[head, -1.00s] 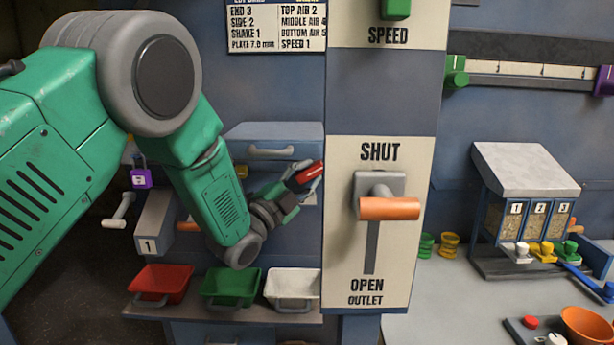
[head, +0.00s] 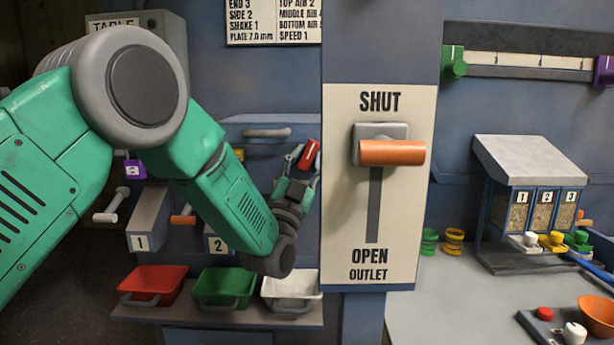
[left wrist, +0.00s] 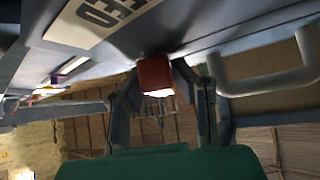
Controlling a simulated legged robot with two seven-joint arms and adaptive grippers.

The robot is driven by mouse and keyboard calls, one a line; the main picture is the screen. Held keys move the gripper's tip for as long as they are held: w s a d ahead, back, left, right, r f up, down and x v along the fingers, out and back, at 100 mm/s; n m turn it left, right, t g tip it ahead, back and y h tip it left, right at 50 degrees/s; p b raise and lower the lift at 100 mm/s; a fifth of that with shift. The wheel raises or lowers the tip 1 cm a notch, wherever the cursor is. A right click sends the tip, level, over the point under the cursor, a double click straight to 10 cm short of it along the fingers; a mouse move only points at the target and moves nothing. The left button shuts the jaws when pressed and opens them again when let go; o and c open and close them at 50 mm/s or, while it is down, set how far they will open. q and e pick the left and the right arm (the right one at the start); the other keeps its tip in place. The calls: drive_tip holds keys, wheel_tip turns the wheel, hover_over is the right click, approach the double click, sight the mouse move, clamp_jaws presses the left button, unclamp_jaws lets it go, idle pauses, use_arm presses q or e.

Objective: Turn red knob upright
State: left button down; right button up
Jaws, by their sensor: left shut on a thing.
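The red knob (head: 309,154) is at the left edge of the outlet panel in the head view, near the gate with the grey handle. It stands nearly upright with a slight lean to the right. My left gripper (head: 299,170) is shut on it from below. In the left wrist view the red knob (left wrist: 155,76) sits between the fingertips of my left gripper (left wrist: 160,85), with a pale lower end. The lower part of the knob is hidden by the fingers in the head view. My right gripper is not in view.
The outlet panel (head: 400,230) with its orange handle (head: 392,152) at SHUT stands just right of the gripper. Red (head: 152,283), green (head: 225,287) and white (head: 291,289) bins sit on a shelf below. A grey handle (head: 267,133) lies behind.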

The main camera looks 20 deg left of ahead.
use_arm(q)
drive_tip(key=n+y+b, duration=0.1)
drive_tip(key=n+y, duration=0.3)
drive_tip(key=f+n+y+b, duration=0.1)
drive_tip(key=n+y, duration=0.1)
drive_tip(key=shift+d+n+t+b, duration=0.2)
drive_tip(key=shift+n+t+b, duration=0.1)
drive_tip(key=shift+n+t, duration=0.1)
drive_tip(key=shift+r+n+g+y+b, duration=0.1)
drive_tip(key=shift+n+g+y+b, duration=0.35)
drive_tip(key=shift+n+y, duration=1.85)
drive_tip(key=shift+y, duration=0.2)
drive_tip(key=shift+r, duration=0.1)
drive_tip(key=c, duration=1.4)
unclamp_jaws()
drive_tip(key=shift+o, duration=0.2)
drive_tip(key=shift+r, duration=0.1)
